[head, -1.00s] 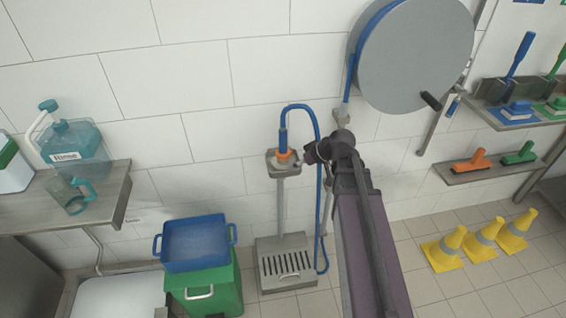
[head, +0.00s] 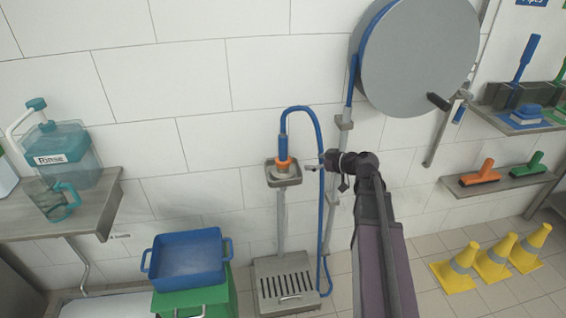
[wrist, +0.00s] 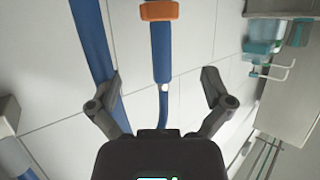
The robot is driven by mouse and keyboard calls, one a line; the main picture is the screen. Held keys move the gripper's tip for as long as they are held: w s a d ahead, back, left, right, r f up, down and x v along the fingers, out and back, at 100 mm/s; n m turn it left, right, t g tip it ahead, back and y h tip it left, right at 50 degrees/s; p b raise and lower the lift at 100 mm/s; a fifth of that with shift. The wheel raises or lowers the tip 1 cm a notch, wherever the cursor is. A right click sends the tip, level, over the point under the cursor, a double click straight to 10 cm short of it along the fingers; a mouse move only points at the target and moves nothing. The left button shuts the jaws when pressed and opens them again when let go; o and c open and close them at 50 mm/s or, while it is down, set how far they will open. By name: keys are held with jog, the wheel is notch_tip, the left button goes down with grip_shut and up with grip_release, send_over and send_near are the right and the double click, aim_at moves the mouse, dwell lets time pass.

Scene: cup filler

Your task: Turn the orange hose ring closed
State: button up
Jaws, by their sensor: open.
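The orange hose ring (head: 283,163) sits at the lower end of the blue hose nozzle (head: 283,145), above a small grey cup holder (head: 285,178) on a post. In the wrist view the orange ring (wrist: 159,10) is at the top edge, partly cut off, around the blue hose. My gripper (head: 314,166) is just right of the ring in the head view. In the wrist view my gripper (wrist: 161,82) is open, fingers spread wide either side of the hose's line, with nothing between them touching. The ring lies beyond the fingertips. Its turn position cannot be told.
The blue hose (head: 321,200) loops down beside the post, close to my gripper. A large grey hose reel (head: 418,55) is above right. A blue tub (head: 188,258) stands on a green bin at lower left. A shelf with a rinse jug (head: 62,150) is left.

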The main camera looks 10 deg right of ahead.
aim_at(287, 160)
jog(key=shift+w+a+f, duration=0.1)
jog(key=b+x, duration=0.5)
jog(key=x, duration=0.8)
jog(key=shift+w+a+f, duration=0.1)
jog(key=shift+a+f, duration=0.05)
jog(key=shift+f, duration=0.05)
jog(key=c, duration=1)
